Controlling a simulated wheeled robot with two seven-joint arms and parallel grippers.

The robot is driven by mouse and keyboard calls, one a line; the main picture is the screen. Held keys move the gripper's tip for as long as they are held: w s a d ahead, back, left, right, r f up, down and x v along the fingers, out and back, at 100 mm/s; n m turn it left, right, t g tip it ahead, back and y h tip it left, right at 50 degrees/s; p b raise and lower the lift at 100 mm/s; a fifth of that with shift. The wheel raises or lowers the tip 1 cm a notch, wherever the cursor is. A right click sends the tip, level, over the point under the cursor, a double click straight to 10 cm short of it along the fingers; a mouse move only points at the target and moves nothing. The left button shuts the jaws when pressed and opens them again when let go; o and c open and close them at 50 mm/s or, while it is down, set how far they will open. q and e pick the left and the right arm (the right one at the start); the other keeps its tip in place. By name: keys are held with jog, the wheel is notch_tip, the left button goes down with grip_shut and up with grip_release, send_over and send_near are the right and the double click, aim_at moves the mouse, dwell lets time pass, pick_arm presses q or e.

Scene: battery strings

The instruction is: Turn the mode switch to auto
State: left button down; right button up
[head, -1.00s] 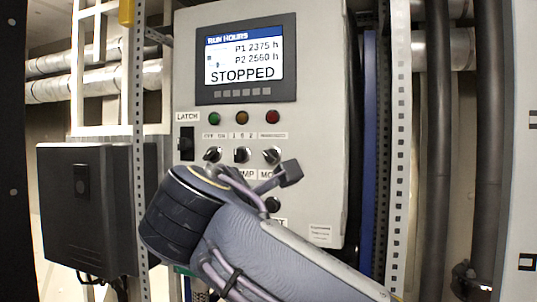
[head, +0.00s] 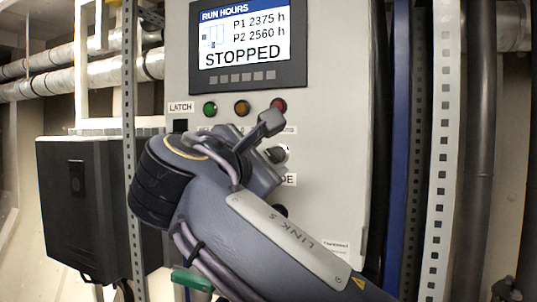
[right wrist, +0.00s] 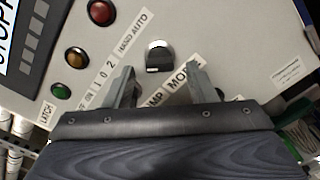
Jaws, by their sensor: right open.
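The mode switch (right wrist: 158,57) is a dark round knob with a light top edge, between the HAND/AUTO label (right wrist: 133,33) and the partly covered MODE label (right wrist: 183,76). In the head view the mode switch (head: 279,154) shows just right of my right gripper, partly hidden. My right gripper (right wrist: 159,71) is open and empty. Its two fingers point at the panel, one on each side of the knob in the wrist view, apparently short of it. Which way the knob points is hard to tell. My left gripper is not in view.
The grey control panel (head: 315,205) carries a screen (head: 243,35) reading STOPPED, with green, amber and red lamps (head: 242,108) below. My right arm covers the other switches. A dark box (head: 85,200) is at the left; a perforated post (head: 440,150) stands at the right.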

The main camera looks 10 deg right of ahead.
jog(key=shift+x, duration=0.8)
jog(key=c, duration=1)
